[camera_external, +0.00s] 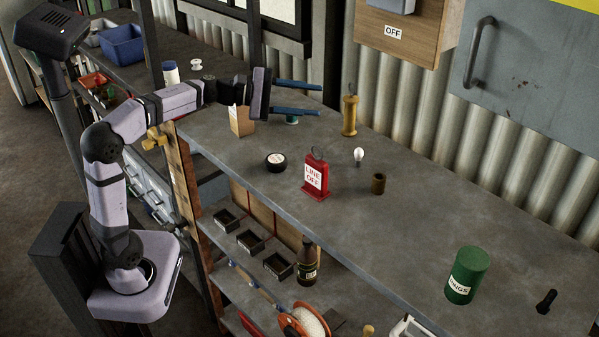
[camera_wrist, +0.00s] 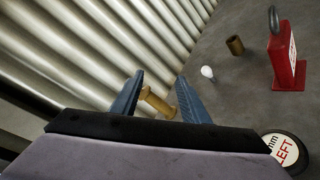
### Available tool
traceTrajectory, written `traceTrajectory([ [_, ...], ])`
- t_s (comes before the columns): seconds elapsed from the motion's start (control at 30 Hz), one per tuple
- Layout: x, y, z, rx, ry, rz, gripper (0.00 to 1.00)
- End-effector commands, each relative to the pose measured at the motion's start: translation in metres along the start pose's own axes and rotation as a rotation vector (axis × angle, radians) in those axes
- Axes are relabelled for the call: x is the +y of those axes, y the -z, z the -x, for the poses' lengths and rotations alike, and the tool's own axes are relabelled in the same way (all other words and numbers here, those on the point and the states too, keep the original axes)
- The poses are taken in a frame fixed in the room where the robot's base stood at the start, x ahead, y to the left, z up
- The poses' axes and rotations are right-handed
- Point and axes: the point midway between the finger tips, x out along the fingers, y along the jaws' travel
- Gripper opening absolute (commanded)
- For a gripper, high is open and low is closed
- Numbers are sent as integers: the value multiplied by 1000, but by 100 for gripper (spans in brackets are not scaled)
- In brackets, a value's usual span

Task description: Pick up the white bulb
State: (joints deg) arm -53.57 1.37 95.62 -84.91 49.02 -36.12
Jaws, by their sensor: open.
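The white bulb (camera_external: 358,156) stands on the grey workbench (camera_external: 430,222), behind and right of the red "LINE OFF" tag block (camera_external: 315,178). In the wrist view the bulb (camera_wrist: 207,72) lies beyond the fingertips, to their upper right. My gripper (camera_external: 320,98) is open and empty above the back left of the bench, to the left of the bulb. In the wrist view its two blue fingers (camera_wrist: 160,82) are spread, with the yellow-brown cylinder (camera_wrist: 157,103) showing between and beyond them.
The yellow-brown cylinder (camera_external: 349,115) stands near the fingertips, between them and the bulb. A small brown cup (camera_external: 378,184) sits just right of the bulb. A black round tape (camera_external: 276,162) lies left of the red block.

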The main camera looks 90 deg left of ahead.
Motion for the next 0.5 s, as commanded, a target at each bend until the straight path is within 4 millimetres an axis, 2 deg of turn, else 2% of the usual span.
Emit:
traceTrajectory([
  [0.1,-23,2,-26,10,88,191,41],
  [0.23,-56,5,-51,41,184,399,41],
  [0.4,-87,7,-70,85,264,585,41],
  [0.5,-97,9,-75,101,285,637,41],
])
